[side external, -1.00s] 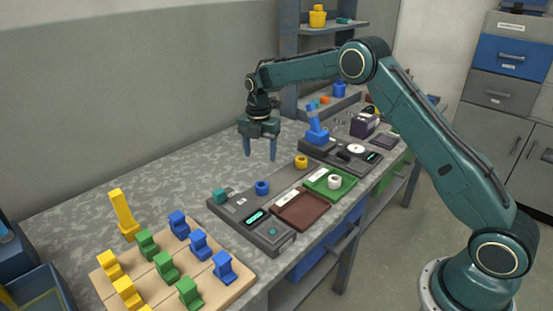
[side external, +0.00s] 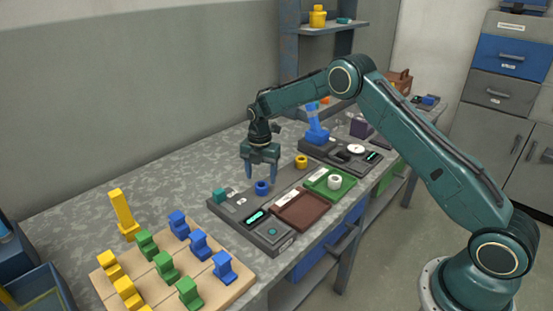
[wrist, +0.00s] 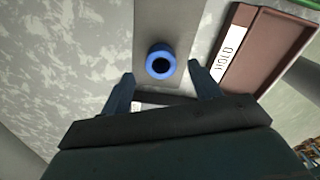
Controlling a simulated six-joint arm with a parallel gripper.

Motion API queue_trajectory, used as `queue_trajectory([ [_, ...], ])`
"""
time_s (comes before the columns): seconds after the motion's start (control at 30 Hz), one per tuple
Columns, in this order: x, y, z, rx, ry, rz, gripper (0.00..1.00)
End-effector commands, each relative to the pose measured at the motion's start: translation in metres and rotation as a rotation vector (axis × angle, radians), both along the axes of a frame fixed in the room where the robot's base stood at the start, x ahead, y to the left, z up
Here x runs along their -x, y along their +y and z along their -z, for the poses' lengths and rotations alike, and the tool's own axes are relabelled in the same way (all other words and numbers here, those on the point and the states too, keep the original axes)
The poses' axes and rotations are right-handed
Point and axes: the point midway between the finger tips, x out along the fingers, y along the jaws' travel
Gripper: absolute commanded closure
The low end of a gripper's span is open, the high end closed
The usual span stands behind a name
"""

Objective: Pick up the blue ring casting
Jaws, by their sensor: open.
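The blue ring casting (side external: 262,188) sits upright on the grey fixture plate (side external: 228,206), near its back edge. In the wrist view the blue ring (wrist: 160,62) shows from above with a dark round hole, just beyond and between my fingertips. My gripper (side external: 262,174) points down over the plate, open and empty, with its fingertips close to the ring's height in the picture. The wrist view shows my gripper's (wrist: 160,78) two fingers spread on either side, apart from the ring. How high the fingertips are above the ring is hard to tell.
A brown tray (side external: 299,222) marked HOLD and a green tray (side external: 318,187) with a white ring (side external: 334,183) lie to the right. A yellow ring (side external: 301,161) stands behind. A wooden board (side external: 218,290) holds several coloured blocks.

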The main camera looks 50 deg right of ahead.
Motion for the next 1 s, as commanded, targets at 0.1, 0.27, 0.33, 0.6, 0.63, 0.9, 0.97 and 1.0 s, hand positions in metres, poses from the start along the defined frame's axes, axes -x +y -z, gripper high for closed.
queue_trajectory([
  [0.1,0.002,0.001,0.015,-0.001,0.004,0.0,0.38],
  [0.27,0.002,0.001,0.033,0.0,0.002,0.0,0.38],
  [0.33,0.002,0.001,0.037,-0.001,0.001,0.0,0.38],
  [0.6,0.002,0.001,0.041,0.0,-0.001,0.0,0.38],
  [0.63,0.002,0.001,0.041,0.0,-0.001,0.0,0.38],
  [0.9,0.002,0.001,0.041,0.0,-0.001,0.0,0.38],
  [0.97,0.002,0.001,0.041,0.0,-0.001,0.0,0.47],
  [1.0,0.002,0.001,0.041,0.0,-0.001,0.0,0.55],
])
